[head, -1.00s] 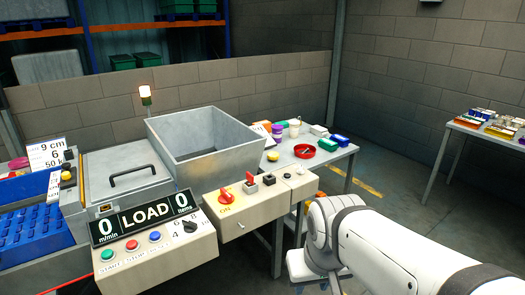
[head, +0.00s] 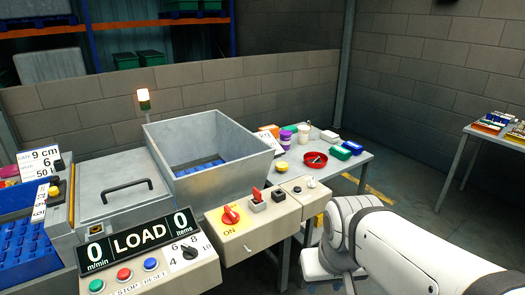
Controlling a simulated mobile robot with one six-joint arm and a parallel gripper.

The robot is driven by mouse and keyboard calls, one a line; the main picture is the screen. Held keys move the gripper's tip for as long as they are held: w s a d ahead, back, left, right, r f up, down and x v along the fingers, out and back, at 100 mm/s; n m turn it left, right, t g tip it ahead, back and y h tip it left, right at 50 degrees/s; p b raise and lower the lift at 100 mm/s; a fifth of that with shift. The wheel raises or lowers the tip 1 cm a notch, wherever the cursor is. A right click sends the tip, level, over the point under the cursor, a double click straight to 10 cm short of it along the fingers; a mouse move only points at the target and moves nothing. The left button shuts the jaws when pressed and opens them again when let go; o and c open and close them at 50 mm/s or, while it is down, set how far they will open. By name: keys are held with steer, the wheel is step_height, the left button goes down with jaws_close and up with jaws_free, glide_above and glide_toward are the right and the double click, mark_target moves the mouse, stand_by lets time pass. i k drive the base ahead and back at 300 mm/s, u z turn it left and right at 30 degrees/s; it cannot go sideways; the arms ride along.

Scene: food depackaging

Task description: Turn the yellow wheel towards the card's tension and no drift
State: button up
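A white card (head: 40,161) stands at the far left of the head view. Its large print reads 9 cm, then 6, then what looks like 50; the smaller words are too small to read. Just below and right of it is a small yellow round part (head: 54,190) on the machine's left side. It may be the yellow wheel, but its shape and any scale are too small to tell. My white arm comes in from the lower right and bends down near the table. My gripper does not show.
The display (head: 139,239) reads 0 m/min, LOAD, 0 items. Below it are green, red and blue buttons and a black dial (head: 190,252). A red switch (head: 231,215) sits on the beige box. A grey hopper (head: 250,165) and a cluttered side table (head: 345,165) stand behind.

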mark_target(281, 166)
steer(key=i, duration=0.65)
steer(key=k, duration=1.3)
steer(key=z, duration=0.6)
steer(key=i, duration=1.8)
steer(key=u, duration=0.4)
